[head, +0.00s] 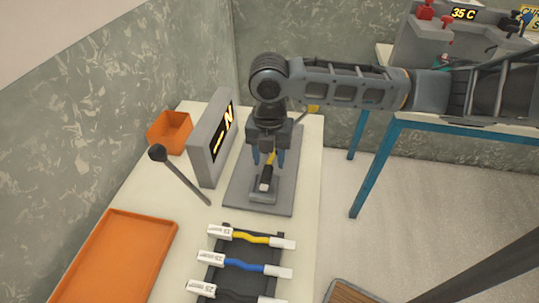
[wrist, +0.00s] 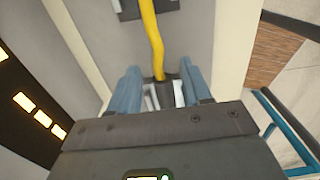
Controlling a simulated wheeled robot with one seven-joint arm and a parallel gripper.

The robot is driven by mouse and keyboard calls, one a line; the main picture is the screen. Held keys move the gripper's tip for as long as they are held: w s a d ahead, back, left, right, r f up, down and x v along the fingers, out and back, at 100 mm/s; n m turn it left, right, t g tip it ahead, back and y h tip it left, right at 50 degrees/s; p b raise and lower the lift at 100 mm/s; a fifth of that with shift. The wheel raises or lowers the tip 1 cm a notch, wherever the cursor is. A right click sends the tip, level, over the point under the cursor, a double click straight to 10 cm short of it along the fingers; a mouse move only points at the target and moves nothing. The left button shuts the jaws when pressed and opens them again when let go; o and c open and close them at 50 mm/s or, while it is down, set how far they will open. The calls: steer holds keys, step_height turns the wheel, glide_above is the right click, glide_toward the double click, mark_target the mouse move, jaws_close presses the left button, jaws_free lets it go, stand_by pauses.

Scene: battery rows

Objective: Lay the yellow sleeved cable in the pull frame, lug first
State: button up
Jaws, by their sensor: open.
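A yellow cable (wrist: 152,38) with a dark sleeve (wrist: 165,92) lies along the grey pull frame (head: 238,190). Its yellow part also shows under my gripper in the head view (head: 270,158). My gripper (wrist: 160,88) is open, with its blue fingers on either side of the dark sleeve and visible gaps between. In the head view my gripper (head: 268,160) is low over the frame. Pale metal shows beside the sleeve's lower end, partly hidden by my gripper. Whether the lug is fully seated cannot be told.
A lit force display (head: 212,140) and a black-knobbed lever (head: 158,153) stand left of the frame. In front, a dark rack (head: 240,252) holds yellow, blue and black cables with white ends. An orange tray (head: 118,260) and orange bin (head: 170,132) are at left.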

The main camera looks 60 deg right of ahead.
steer(key=shift+r, duration=3.9)
